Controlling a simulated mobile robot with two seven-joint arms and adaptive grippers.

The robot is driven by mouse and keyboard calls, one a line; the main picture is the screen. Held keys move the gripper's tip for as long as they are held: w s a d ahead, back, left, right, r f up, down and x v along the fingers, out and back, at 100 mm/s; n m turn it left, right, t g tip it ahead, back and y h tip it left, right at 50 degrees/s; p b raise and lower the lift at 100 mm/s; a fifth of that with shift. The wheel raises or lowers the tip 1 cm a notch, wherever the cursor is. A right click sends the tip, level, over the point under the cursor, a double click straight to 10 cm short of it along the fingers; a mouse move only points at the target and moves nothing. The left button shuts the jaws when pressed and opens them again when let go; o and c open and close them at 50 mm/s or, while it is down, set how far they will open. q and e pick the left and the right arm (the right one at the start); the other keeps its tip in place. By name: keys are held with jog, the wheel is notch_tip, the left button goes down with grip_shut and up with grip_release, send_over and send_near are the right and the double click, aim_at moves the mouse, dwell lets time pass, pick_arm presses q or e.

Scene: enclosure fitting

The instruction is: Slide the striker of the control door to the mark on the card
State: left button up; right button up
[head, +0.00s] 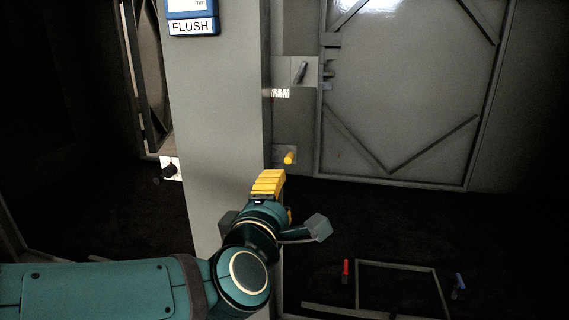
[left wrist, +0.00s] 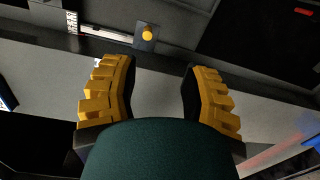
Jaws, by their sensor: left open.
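A yellow knob (head: 289,158) sits on a small grey plate beside the grey post. In the left wrist view the knob (left wrist: 147,35) is beyond the fingertips, at the end of a pale strip (left wrist: 105,33). I cannot tell for sure which part is the striker. A striped scale (head: 280,93) is higher on the post edge. The control door (head: 410,100) is at the right. The card (head: 193,26) reads FLUSH; its top is cut off. My left gripper (head: 268,182) is open and empty, below and left of the knob, apart from it. My right gripper is out of view.
The grey post (head: 215,120) stands close behind my left gripper. A plate with a dark lever (head: 300,71) projects near the door edge. Red (head: 346,270) and blue (head: 459,285) handled things stand by a low frame at lower right.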

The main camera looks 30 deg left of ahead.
aim_at(287, 162)
pick_arm(q)
jog(key=shift+n, duration=0.4)
jog(key=p+x, duration=0.1)
jog(key=x, duration=0.3)
jog(key=r+p+x, duration=0.1)
jog(key=p+x, duration=0.1)
jog(key=x, duration=0.2)
jog(key=a+p+x, duration=0.1)
jog(key=p+x, duration=0.1)
jog(key=x, duration=0.3)
jog(key=shift+s+r, duration=0.1)
jog(key=shift+r, duration=0.25)
jog(key=shift+c, duration=0.4)
grip_shut()
